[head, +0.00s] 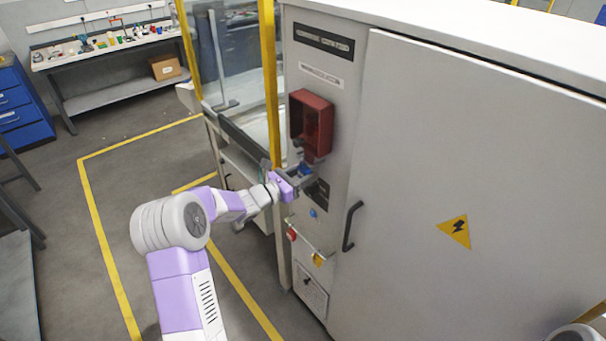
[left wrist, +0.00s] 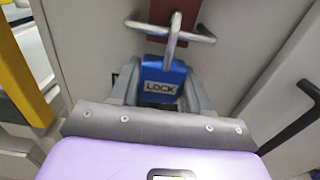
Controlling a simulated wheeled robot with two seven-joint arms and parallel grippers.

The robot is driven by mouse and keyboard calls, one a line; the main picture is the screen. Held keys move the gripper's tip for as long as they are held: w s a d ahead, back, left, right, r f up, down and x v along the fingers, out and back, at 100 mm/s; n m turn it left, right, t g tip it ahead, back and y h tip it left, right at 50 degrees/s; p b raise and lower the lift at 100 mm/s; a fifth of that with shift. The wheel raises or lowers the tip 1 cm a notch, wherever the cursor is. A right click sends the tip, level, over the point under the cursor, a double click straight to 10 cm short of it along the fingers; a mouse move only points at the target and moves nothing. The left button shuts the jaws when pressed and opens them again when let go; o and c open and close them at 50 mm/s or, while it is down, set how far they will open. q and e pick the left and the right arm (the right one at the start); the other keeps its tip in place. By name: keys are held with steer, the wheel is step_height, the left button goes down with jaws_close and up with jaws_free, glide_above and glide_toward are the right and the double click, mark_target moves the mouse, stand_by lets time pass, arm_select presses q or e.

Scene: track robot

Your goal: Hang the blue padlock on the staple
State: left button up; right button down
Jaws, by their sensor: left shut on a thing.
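The blue padlock (left wrist: 163,82), marked LOCK, is upright between the fingers of my left gripper (left wrist: 160,98), which is shut on its body. Its metal shackle (left wrist: 173,42) points up and is seen nearly edge-on. The staple (left wrist: 199,38), a silver bar on a dark red plate (left wrist: 178,17), crosses at the shackle's height. I cannot tell whether the shackle is around the bar or only in front of it. In the head view my left gripper (head: 298,180) is at the cabinet front, with a little of the padlock (head: 306,170) showing. My right gripper is not in view.
An open red box (head: 311,121) is fixed just above the gripper. A black door handle (head: 351,226) is to the right. A red knob (head: 291,234) and a yellow item (head: 317,259) are below. A yellow post (head: 271,80) stands close on the left.

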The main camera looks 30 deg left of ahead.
arm_select(q)
steer(key=o, duration=1.2)
steer(key=shift+c, duration=0.2)
